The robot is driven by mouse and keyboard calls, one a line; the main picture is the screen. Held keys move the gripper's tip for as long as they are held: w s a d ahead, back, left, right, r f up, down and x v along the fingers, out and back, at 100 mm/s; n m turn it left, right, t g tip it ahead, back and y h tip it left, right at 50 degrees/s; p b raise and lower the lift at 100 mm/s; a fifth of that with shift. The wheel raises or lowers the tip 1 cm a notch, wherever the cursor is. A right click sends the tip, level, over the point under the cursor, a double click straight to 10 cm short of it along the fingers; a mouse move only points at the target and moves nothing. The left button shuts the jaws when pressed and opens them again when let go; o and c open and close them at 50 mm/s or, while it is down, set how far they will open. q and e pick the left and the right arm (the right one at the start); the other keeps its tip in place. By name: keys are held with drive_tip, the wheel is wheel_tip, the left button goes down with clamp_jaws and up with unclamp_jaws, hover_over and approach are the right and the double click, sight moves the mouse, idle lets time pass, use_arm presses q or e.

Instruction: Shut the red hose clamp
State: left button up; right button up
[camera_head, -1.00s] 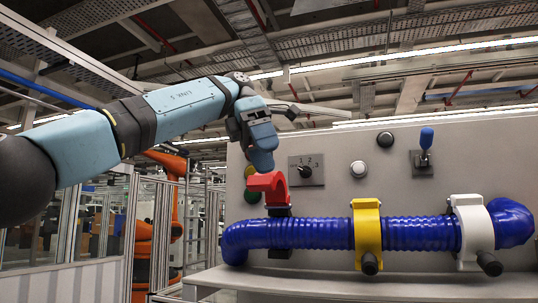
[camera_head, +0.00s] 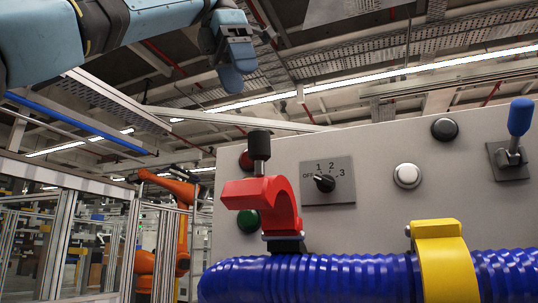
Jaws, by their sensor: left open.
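The red hose clamp (camera_head: 268,205) stands open above the left part of the blue hose (camera_head: 310,280). Its curved upper half is swung up, with a black handle (camera_head: 259,147) pointing upward, and its black base sits at the hose. My left gripper (camera_head: 233,76) is open and empty, high up and a little left of the clamp, apart from it. Its fingers overlap in this view. My right gripper is not in view.
A yellow clamp (camera_head: 446,265) is around the hose to the right. The grey panel (camera_head: 370,220) behind carries a rotary switch (camera_head: 325,183), several round buttons and a blue-tipped lever (camera_head: 519,118). Open air lies between gripper and clamp.

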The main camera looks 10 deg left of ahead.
sight(263, 161)
use_arm(q)
drive_tip(key=x, duration=1.2)
drive_tip(key=shift+s+f, duration=0.1)
drive_tip(key=shift+s, duration=0.05)
drive_tip(key=shift+s+d+f, duration=0.1)
drive_tip(key=shift+d+f, duration=0.1)
drive_tip(key=shift+f, duration=0.35)
drive_tip(key=shift+f, duration=0.1)
clamp_jaws()
